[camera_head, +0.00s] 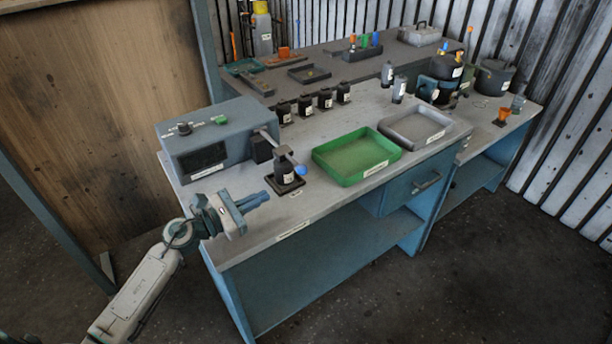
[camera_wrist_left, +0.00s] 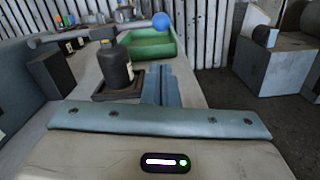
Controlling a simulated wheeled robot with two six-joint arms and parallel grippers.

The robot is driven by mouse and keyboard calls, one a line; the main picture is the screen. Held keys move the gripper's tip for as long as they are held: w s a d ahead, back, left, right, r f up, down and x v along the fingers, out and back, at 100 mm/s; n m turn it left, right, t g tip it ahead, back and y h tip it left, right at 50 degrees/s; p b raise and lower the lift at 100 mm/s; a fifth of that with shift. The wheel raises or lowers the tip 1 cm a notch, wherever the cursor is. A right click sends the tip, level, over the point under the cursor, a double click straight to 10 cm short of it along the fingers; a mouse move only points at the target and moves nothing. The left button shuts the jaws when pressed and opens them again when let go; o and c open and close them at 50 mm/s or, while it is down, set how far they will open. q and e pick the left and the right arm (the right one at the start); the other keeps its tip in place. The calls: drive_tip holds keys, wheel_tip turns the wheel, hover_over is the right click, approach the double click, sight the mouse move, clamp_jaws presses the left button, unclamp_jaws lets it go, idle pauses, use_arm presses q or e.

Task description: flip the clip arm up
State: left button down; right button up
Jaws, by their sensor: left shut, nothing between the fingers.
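The clip arm (camera_head: 283,153) is a grey bar that appears to lie over the top of a black blower housing (camera_head: 285,172). A blue ball knob (camera_head: 300,170) is at its near right end; the knob also shows in the left wrist view (camera_wrist_left: 161,21). The housing stands upright on a dark square base, also seen in the left wrist view (camera_wrist_left: 116,68). My left gripper (camera_head: 264,197) is shut and empty, above the bench's front left edge. Its blue fingers (camera_wrist_left: 161,86) point toward the fixture, below and apart from the knob. My right gripper is not in view.
A blue-grey machine box (camera_head: 205,145) stands just left and behind the fixture. A green tray (camera_head: 350,179) and a grey tray (camera_head: 432,138) lie to the right. Several dark bottles (camera_head: 325,98) line the back. The bench strip in front of the green tray is clear.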

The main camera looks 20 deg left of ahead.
use_arm(q)
drive_tip(key=shift+s+a, duration=0.1)
drive_tip(key=shift+s+a+r, duration=0.1)
drive_tip(key=shift+s+r, duration=0.05)
drive_tip(key=shift+w, duration=0.2)
drive_tip(key=p+x, duration=0.2)
drive_tip(key=x, duration=0.1)
drive_tip(key=shift+w+d+r, duration=0.15)
drive_tip(key=shift+d+r, duration=0.05)
drive_tip(key=shift+d, duration=0.05)
drive_tip(key=p+x, duration=0.2)
drive_tip(key=x, duration=0.3)
drive_tip(key=shift+w+f, duration=0.1)
drive_tip(key=shift+w, duration=0.05)
drive_tip(key=shift+w+d+f+p, duration=0.1)
drive_tip(key=shift+w+d+p, duration=0.25)
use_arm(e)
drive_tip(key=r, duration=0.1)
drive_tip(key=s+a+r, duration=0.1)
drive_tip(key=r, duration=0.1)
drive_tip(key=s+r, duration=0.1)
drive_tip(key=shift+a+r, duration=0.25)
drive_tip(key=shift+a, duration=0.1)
